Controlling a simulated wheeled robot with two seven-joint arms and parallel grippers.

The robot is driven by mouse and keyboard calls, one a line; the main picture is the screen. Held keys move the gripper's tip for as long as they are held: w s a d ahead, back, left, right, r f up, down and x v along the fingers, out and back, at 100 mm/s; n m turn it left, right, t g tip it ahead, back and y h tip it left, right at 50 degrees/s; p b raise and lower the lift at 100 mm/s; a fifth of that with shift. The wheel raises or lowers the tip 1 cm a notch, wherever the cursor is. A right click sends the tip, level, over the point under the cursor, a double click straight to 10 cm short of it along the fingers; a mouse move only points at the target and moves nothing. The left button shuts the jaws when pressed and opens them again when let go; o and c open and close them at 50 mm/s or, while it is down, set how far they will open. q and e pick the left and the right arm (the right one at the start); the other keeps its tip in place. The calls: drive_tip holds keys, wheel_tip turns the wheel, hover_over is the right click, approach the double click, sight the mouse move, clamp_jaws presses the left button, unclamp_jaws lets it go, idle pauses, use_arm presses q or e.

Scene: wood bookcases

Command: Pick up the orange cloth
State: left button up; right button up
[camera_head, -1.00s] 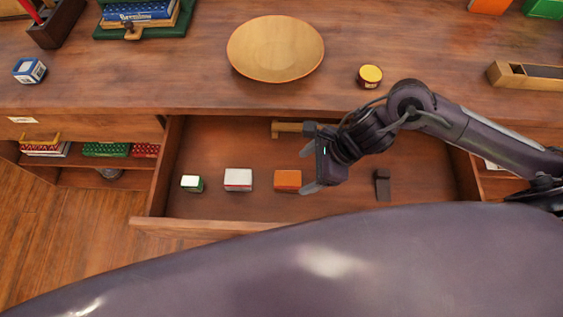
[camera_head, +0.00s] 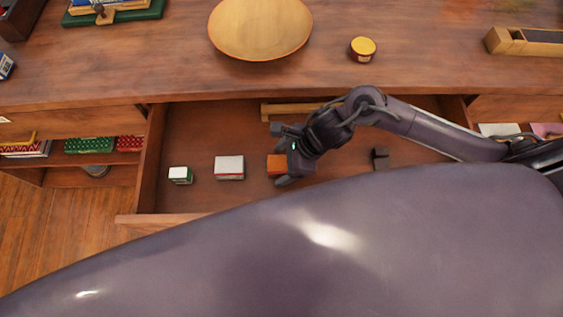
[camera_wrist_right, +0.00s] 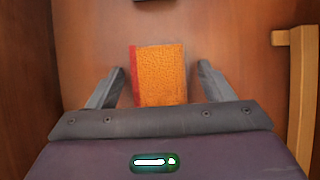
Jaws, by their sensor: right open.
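The orange cloth (camera_head: 276,164) is a small folded block lying in the open drawer. In the right wrist view the orange cloth (camera_wrist_right: 160,74) has a textured face and a red strip along its left edge. My right gripper (camera_head: 279,156) is over the drawer at the cloth and partly covers its right side in the head view. In the wrist view the right gripper (camera_wrist_right: 159,82) is open, with one finger on each side of the cloth and gaps between. I cannot tell its exact height above the cloth. My left gripper is not in view.
In the drawer (camera_head: 190,210) a white-and-green box (camera_head: 180,175) and a white-and-red box (camera_head: 229,167) stand left of the cloth. A dark object (camera_head: 380,158) lies to the right, and a wooden bar (camera_head: 290,110) behind. A wooden bowl (camera_head: 260,28) and yellow-lidded jar (camera_head: 362,49) sit on the top.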

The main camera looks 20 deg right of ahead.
sight(282, 163)
drive_tip(key=shift+a+f, duration=0.1)
drive_tip(key=shift+f, duration=0.15)
drive_tip(key=c, duration=1.1)
drive_tip(key=shift+o, duration=0.2)
drive_tip(key=shift+r, duration=0.1)
